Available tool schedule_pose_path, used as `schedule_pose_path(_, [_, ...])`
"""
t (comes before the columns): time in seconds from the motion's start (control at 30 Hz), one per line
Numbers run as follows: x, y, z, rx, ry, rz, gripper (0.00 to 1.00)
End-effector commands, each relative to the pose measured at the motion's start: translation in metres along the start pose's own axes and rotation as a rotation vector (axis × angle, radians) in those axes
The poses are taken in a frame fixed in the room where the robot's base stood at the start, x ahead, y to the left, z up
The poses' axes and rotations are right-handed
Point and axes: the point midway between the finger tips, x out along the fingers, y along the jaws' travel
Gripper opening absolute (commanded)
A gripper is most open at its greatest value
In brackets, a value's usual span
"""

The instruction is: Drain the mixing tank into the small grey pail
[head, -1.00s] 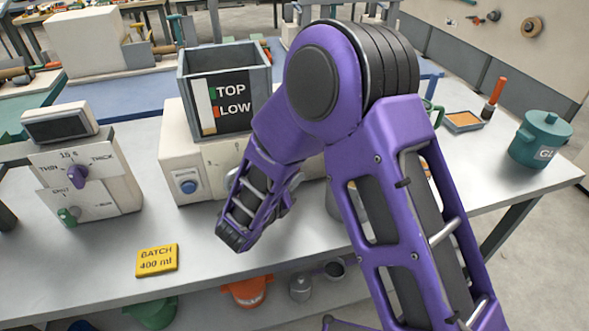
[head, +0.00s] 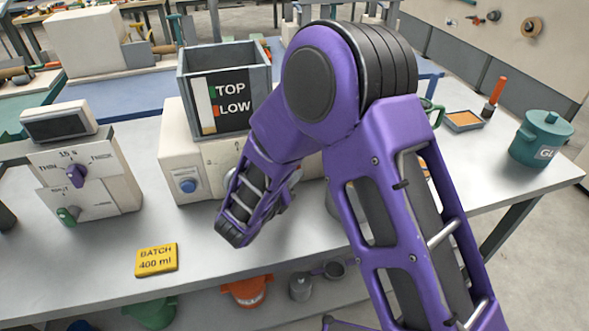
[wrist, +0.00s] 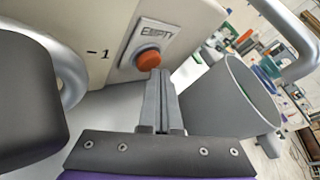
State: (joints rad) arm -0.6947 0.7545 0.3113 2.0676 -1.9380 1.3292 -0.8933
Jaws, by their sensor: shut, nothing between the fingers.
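The mixing tank (head: 225,118) is an open grey box with TOP and LOW marks on a cream housing (head: 180,155). In the wrist view the housing (wrist: 90,25) carries an orange-red button (wrist: 148,60) under an EMPTY label. My gripper (wrist: 160,76) is shut and empty, its tips over the lower edge of the button; I cannot tell whether they touch it. The small grey pail (wrist: 232,98) stands just right of the fingers, its inside mostly hidden. In the head view my arm hides the gripper, the button and most of the pail.
A control box with knobs (head: 95,175) stands at the left, with a yellow BATCH 400 ml sign (head: 157,259) on the bench. A teal lidded pot (head: 541,139) stands at the right. Curved metal handles (wrist: 287,40) flank the view.

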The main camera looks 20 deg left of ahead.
Motion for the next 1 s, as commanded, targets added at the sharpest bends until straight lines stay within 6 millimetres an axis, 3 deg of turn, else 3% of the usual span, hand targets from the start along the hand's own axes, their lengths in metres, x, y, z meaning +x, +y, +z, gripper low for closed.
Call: schedule_pose_path(1.0, [0.0062, 0.0042, 0.0045, 0.001, 0.000, 0.000, 0.00])
